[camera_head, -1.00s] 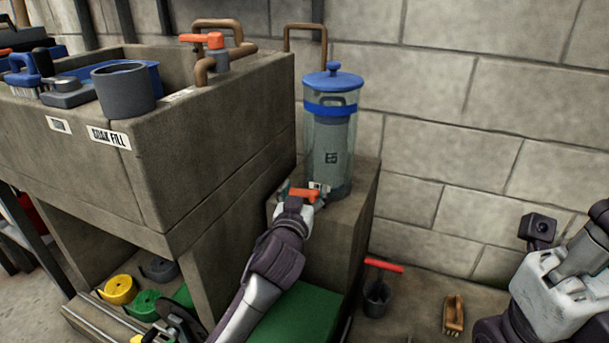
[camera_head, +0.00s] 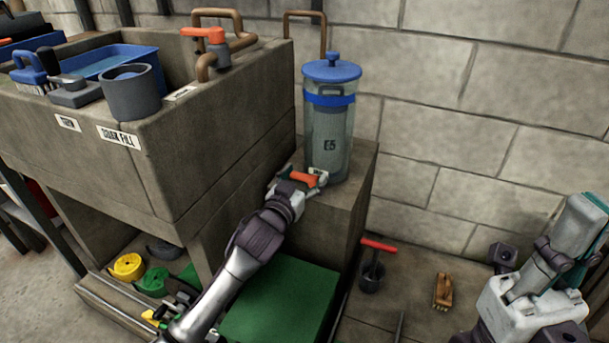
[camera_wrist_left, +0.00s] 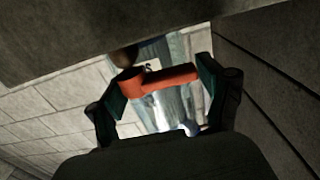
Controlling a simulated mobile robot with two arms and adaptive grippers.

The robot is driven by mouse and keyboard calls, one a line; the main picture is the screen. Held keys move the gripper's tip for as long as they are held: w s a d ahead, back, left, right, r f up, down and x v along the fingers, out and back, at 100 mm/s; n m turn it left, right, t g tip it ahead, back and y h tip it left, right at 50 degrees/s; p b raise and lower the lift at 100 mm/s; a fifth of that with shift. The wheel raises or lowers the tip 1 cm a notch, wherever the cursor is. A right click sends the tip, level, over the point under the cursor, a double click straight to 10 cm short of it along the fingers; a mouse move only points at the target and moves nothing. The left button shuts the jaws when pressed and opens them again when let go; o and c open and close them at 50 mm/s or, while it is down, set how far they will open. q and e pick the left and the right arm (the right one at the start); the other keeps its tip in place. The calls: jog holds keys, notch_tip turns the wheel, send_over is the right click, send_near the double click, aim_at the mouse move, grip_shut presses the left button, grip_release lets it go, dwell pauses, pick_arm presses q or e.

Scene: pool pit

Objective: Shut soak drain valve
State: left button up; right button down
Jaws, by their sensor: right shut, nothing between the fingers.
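An orange-red valve lever (camera_head: 303,180) sits low at the front of the clear cylinder (camera_head: 331,125) with the blue lid. A small white label (camera_head: 318,175) beside it is too small to read. My left gripper (camera_head: 293,186) is at this lever. In the left wrist view the lever (camera_wrist_left: 168,79) lies crosswise between the open fingers of my left gripper (camera_wrist_left: 160,92). Its right end is close to the right finger; I cannot tell whether they touch. My right gripper (camera_head: 588,228) is shut and empty at the lower right, away from the valve.
The cylinder stands on a concrete block (camera_head: 345,215) beside the concrete sink (camera_head: 230,130). Another orange lever (camera_head: 203,34) is on the sink's copper pipe. A "SOAK FILL" label (camera_head: 118,137) is on the sink front.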

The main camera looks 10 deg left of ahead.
pick_arm(q)
jog(key=shift+o, duration=1)
jog(key=v, duration=1.2)
